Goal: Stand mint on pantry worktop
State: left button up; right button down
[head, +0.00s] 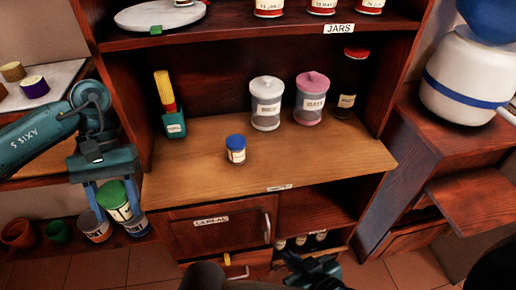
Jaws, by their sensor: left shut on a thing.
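My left gripper (119,208) is shut on a green-topped jar (118,197) with a pale label, at the left of the head view. The label is too small to read, so I cannot confirm that it says mint. The jar is left of the pantry worktop (205,180), a light wood surface with a small label on its front edge. My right gripper (313,268) shows dark at the bottom edge, in front of the lower cabinet; its finger opening is unclear.
A blue-lidded jar (236,150) stands mid-worktop. A teal holder (174,124) is at back left; a white-lidded canister (266,104), pink canister (310,98) and dark bottle (350,84) stand at the back. The worktop's front left and right are clear.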

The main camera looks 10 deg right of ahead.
aim_at(298, 159)
jog(key=l+z, duration=0.25)
jog(key=l, duration=0.45)
jog(key=i+l+z, duration=0.1)
jog(key=l, duration=0.25)
jog(key=i+l+z, duration=0.1)
jog(key=i+l, duration=0.2)
jog(key=i, duration=0.25)
jog(key=l, duration=0.1)
